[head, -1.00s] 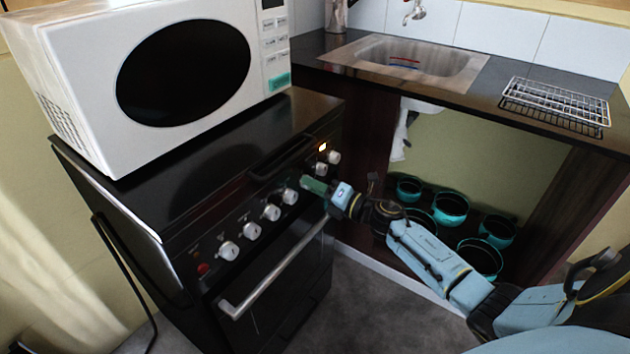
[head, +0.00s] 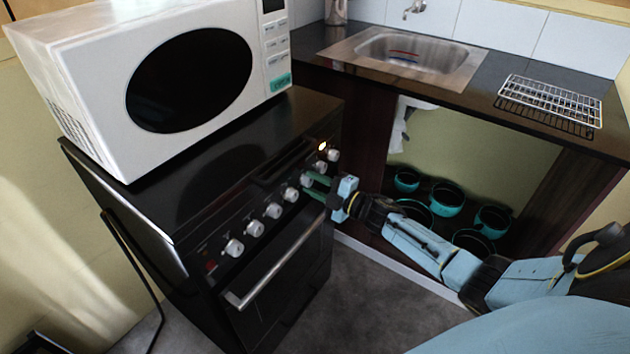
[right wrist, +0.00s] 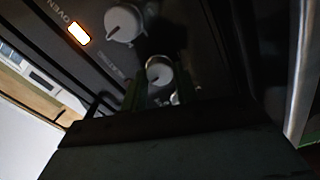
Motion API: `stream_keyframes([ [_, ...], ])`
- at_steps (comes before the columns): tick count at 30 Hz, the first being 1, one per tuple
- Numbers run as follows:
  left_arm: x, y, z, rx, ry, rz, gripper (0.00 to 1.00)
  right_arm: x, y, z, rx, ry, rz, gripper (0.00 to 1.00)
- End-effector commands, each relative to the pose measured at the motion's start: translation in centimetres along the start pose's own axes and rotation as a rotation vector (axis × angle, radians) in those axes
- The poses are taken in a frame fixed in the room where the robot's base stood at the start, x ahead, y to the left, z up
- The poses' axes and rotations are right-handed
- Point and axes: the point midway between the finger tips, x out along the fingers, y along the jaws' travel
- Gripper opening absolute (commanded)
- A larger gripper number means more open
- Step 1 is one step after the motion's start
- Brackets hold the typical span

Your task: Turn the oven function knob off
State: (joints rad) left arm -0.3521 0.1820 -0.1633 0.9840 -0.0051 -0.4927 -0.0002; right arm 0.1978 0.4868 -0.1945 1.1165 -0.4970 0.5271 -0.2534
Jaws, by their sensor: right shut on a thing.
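The black oven has a row of white knobs along its front panel (head: 265,232). My right gripper (head: 311,186) is at the right part of this row, with its two green fingers at a knob (head: 307,180). In the right wrist view a white knob (right wrist: 160,72) sits between the fingers, and the gripper is shut on it. A larger-looking white knob (right wrist: 122,22) is beside it, near a lit orange lamp (right wrist: 78,32) and the word OVEN. The held knob's own label is not readable. My left gripper is not in view.
A white microwave (head: 90,100) stands on the oven. The oven door handle (head: 270,270) runs below the knobs. To the right is a counter with a sink (head: 425,55) and a wire rack (head: 550,100). Teal pots (head: 447,200) stand underneath. Grey floor in front is clear.

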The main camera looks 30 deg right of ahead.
Motion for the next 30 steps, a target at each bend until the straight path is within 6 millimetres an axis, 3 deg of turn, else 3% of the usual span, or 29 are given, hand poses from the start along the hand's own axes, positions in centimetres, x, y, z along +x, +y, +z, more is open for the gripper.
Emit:
stream_keyframes([
  [10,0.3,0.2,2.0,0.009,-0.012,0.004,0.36,0.0,0.0,0.0,0.155,0.001,-0.001,0.07],
  [27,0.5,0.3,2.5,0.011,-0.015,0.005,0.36,0.0,0.0,0.0,0.187,0.001,0.000,0.07],
  [28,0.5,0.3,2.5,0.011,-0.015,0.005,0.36,0.0,0.0,0.0,0.187,0.001,0.000,0.31],
  [30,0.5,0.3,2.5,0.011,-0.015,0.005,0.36,0.0,0.0,0.0,0.186,0.001,0.000,0.40],
])
